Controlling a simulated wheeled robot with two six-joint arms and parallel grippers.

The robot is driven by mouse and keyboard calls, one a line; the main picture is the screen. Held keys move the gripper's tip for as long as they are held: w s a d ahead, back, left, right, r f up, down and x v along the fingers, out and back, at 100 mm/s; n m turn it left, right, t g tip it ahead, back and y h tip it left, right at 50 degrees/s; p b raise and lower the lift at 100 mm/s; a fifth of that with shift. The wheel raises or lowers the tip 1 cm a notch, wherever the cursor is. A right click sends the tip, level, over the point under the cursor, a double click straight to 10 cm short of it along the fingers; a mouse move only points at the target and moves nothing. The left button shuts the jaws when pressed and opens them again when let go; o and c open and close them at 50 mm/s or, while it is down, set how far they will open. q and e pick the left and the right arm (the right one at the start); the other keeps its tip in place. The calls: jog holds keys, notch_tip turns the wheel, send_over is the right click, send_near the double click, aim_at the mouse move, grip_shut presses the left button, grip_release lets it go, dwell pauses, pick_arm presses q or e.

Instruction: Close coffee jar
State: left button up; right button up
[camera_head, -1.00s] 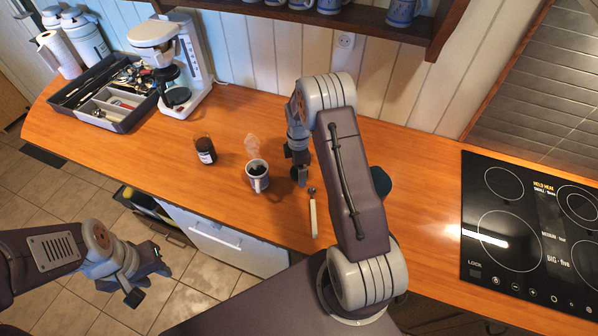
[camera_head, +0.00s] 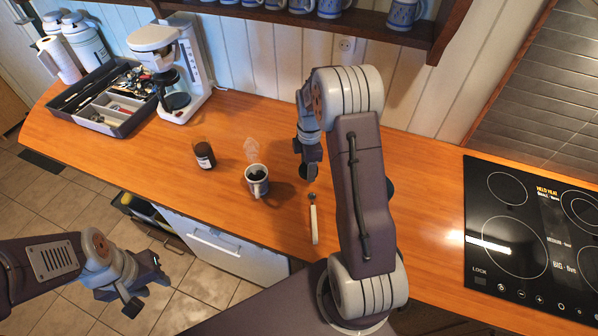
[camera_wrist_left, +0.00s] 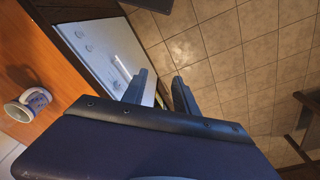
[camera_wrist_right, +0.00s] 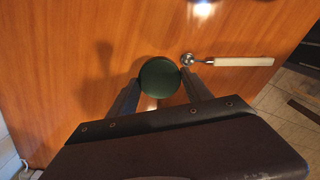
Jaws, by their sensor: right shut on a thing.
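The coffee jar (camera_head: 204,155), dark with a pale label, stands upright on the wooden counter, left of the mug. A round dark green lid (camera_wrist_right: 159,78) is between the fingertips of my right gripper (camera_head: 309,174), which is shut on it. In the head view the lid can hardly be made out at the fingertips. My right gripper is above the counter, right of the mug and well apart from the jar. My left gripper (camera_head: 143,286) is open and empty, low in front of the counter, its fingers (camera_wrist_left: 161,92) apart over the floor.
A steaming mug (camera_head: 257,182) stands between the jar and my right gripper. A spoon with a white handle (camera_head: 314,223) lies near the right gripper. The coffee machine (camera_head: 170,65) and utensil tray (camera_head: 85,108) are at the left, the hob (camera_head: 520,235) at the right.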

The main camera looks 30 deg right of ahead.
jog(key=s+d+r+b, duration=0.1)
jog(key=s+d+r, duration=0.3)
jog(key=s, duration=0.3)
jog(key=shift+d+r, duration=0.2)
jog(key=shift+r, duration=0.25)
